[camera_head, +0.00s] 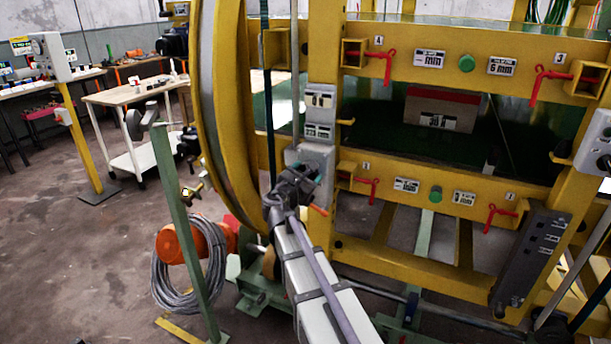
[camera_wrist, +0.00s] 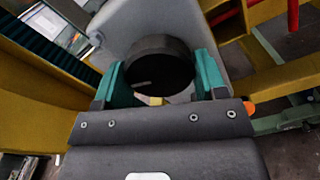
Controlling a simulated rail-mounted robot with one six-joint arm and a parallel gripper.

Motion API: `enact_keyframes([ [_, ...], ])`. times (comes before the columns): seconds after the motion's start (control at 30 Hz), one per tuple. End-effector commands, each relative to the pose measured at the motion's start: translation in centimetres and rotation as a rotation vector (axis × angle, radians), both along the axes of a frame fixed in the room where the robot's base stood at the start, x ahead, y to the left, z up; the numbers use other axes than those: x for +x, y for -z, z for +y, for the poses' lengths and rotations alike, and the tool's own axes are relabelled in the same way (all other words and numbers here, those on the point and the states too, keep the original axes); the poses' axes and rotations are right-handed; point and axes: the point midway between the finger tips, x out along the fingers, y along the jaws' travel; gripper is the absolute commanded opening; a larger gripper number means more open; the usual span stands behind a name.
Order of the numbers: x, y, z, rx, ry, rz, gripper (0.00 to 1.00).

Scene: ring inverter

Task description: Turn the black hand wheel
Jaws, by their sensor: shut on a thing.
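The black hand wheel (camera_wrist: 160,68) is a thick round black knob on a grey housing (camera_wrist: 140,25), seen in the wrist view. My gripper (camera_wrist: 158,78) has its two green fingers on either side of the wheel, closed on its rim. In the head view my gripper (camera_head: 303,180) is at the grey box (camera_head: 318,158) on the yellow frame's left post. There the wheel is hidden behind my gripper, and its turn angle cannot be told.
The large yellow ring (camera_head: 208,110) stands just left of my gripper. Red clamp handles (camera_head: 386,62) sit on the yellow crossbars to the right. A green post (camera_head: 175,210), a coiled grey cable (camera_head: 180,288) and an orange reel (camera_head: 175,244) stand at lower left.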

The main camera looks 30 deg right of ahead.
Motion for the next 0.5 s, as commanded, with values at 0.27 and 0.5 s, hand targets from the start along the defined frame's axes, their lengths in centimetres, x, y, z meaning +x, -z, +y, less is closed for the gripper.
enact_keyframes([
  [0.27, -0.13, 0.06, -0.05, -0.163, 0.001, 0.203, 0.42],
  [0.5, -0.19, 0.06, -0.12, -0.305, 0.001, 0.379, 0.42],
])
